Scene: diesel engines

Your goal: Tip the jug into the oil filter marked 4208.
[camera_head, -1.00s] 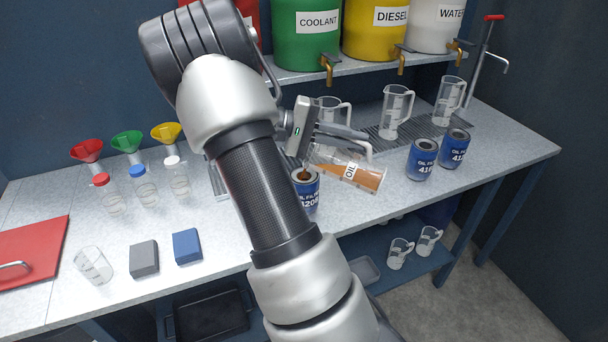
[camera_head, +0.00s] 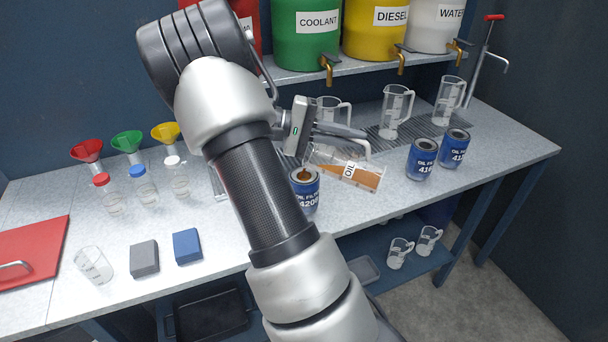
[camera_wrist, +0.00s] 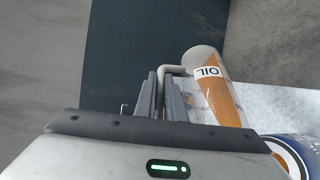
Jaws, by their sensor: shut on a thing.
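The jug (camera_head: 362,178), clear with an OIL label and orange oil inside, is tipped nearly onto its side. Its mouth end is at the left, beside and slightly above the blue oil filter marked 4208 (camera_head: 305,196). Brown-orange oil shows in that filter's top opening; a falling stream cannot be made out. My gripper (camera_head: 360,136) is shut on the jug's handle. In the wrist view, my gripper (camera_wrist: 161,92) has the handle between its fingers, the jug (camera_wrist: 221,92) is right of them, and the filter's rim (camera_wrist: 296,150) is at the lower right.
Two more blue filters (camera_head: 422,160) (camera_head: 454,148) stand to the right. Clear jugs (camera_head: 396,112) stand on the grating behind. Capped bottles (camera_head: 143,185), funnels (camera_head: 127,141), a beaker (camera_head: 94,265) and blue and grey blocks (camera_head: 187,247) are left. My arm hides the middle of the bench.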

